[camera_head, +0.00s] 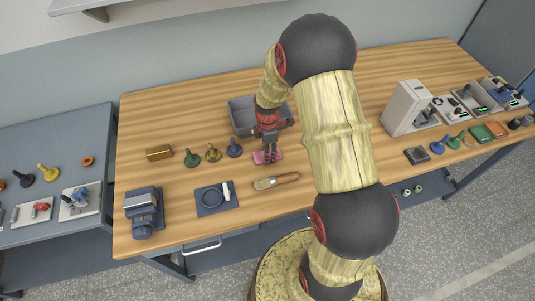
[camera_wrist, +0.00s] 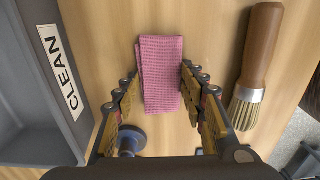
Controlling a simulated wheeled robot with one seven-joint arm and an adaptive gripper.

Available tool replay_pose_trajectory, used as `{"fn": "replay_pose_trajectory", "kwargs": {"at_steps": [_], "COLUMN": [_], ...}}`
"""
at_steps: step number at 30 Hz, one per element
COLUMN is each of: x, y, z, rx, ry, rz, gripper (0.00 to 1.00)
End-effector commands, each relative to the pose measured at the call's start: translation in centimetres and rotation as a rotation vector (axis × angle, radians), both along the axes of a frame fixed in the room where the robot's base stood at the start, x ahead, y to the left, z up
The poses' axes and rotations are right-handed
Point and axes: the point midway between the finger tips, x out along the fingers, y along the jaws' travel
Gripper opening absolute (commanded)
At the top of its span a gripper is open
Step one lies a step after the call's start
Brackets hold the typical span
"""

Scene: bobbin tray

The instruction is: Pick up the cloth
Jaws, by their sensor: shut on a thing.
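A folded pink ribbed cloth (camera_wrist: 158,90) lies on the wooden table, between my gripper's two fingers in the wrist view. My gripper (camera_wrist: 161,72) is shut on the cloth, with a finger along each side of it. In the head view my gripper (camera_head: 267,157) points down at the table, and pink edges of the cloth (camera_head: 259,158) show around the fingertips. Whether the cloth is clear of the tabletop cannot be told.
A grey bin (camera_head: 242,114) labelled CLEAN stands just behind my gripper. A wooden-handled brush (camera_head: 276,181) lies in front. A blue bobbin (camera_head: 234,148), brass bobbin (camera_head: 213,153) and green bobbin (camera_head: 191,158) stand left. A dark mat (camera_head: 207,208) lies front left.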

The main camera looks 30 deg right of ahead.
Motion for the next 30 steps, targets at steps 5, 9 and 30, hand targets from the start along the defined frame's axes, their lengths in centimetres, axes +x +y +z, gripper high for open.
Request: {"fn": "replay_pose_trajectory", "kwargs": {"at_steps": [5, 9, 30], "x": [0.0, 0.0, -6.8], "y": [0.0, 0.0, 9.5], "z": [0.5, 1.7, 12.1], "rx": [-0.001, -0.001, -0.001], "ry": [-0.002, -0.002, -0.002], "rz": [0.000, 0.000, 0.004], "gripper": [0.22, 0.22, 0.22]}}
